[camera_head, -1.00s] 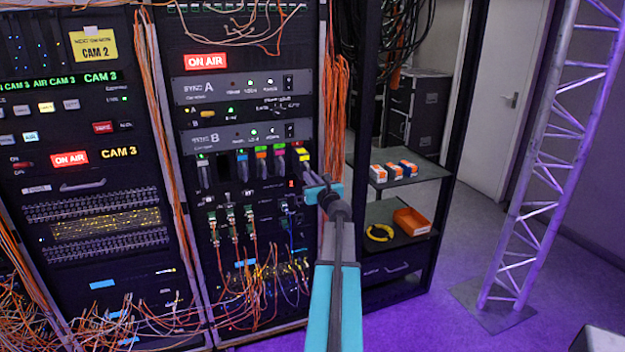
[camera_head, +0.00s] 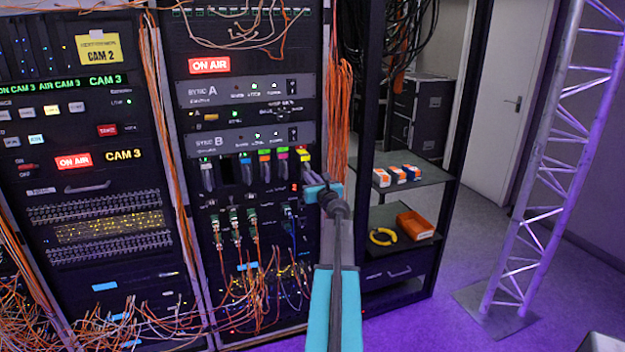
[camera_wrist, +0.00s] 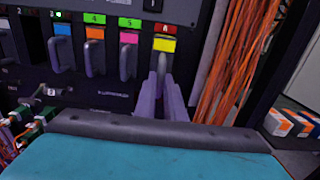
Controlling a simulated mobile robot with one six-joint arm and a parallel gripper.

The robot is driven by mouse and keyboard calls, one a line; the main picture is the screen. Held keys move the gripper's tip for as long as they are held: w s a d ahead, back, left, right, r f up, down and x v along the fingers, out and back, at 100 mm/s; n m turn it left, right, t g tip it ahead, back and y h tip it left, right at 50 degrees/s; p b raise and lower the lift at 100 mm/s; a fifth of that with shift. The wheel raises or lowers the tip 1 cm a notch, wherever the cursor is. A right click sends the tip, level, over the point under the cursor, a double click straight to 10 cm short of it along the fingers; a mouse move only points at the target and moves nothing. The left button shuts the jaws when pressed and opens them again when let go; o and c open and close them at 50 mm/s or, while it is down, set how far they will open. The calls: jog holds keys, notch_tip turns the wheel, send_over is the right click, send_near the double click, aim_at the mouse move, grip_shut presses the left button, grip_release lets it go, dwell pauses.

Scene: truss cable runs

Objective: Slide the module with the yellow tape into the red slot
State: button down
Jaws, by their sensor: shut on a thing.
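The module with the yellow tape (camera_wrist: 164,45) stands at the right end of the module row, directly under the red label of the red slot (camera_wrist: 166,29). Its tape also shows in the head view (camera_head: 304,155). My gripper (camera_wrist: 160,92) is shut on this module's grey handle, its purple-grey fingers reaching up to it from below. In the head view my gripper (camera_head: 309,176) meets the rack front at the same place. The module lines up with the red label; how deep it sits in the slot is hard to tell. The slot opening is hidden behind it.
Modules with pink (camera_wrist: 128,38), orange (camera_wrist: 95,33) and blue tape (camera_wrist: 62,29) stand close to the left. Orange cables (camera_head: 340,120) hang just right of the rack. A shelf (camera_head: 425,174) with small boxes stands further right. Patch cables (camera_head: 235,240) hang below left.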

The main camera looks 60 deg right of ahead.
jog(key=shift+x, duration=1)
jog(key=shift+w+d, duration=0.1)
jog(key=shift+w, duration=0.05)
jog(key=shift+x, duration=1.65)
jog(key=shift+r, duration=0.1)
jog(key=c, duration=1.8)
grip_release()
jog(key=shift+w+d, duration=0.1)
jog(key=shift+w, duration=0.05)
jog(key=shift+o, duration=0.2)
jog(key=b+v, duration=0.2)
jog(key=v, duration=1.2)
